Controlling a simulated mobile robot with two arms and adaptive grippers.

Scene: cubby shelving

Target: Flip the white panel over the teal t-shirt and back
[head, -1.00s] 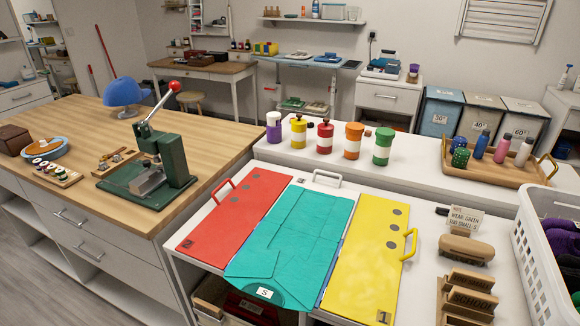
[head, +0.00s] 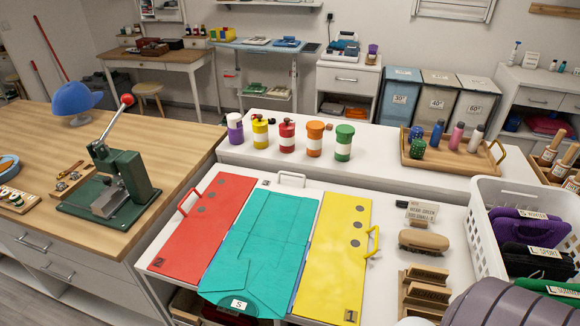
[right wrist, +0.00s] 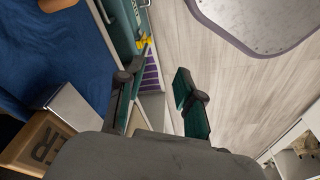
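The teal t-shirt (head: 268,240) lies flat on the folding board in the head view, with its lower end at the front and a white "S" label (head: 239,304) there. A white handle (head: 291,179) stands at the board's back edge, behind the shirt. The panel under the shirt is hidden by it. The red panel (head: 208,226) lies flat on the left and the yellow panel (head: 335,262) flat on the right. My right gripper (right wrist: 158,88) is open and empty in the right wrist view, above the floor and away from the board. My left gripper is not in view.
A white basket (head: 483,232) of folded clothes stands at the right. Wooden blocks and a brush (head: 423,241) lie beside the yellow panel. Several coloured jars (head: 314,139) stand on the raised ledge behind. A green press (head: 115,178) stands on the wooden counter at the left.

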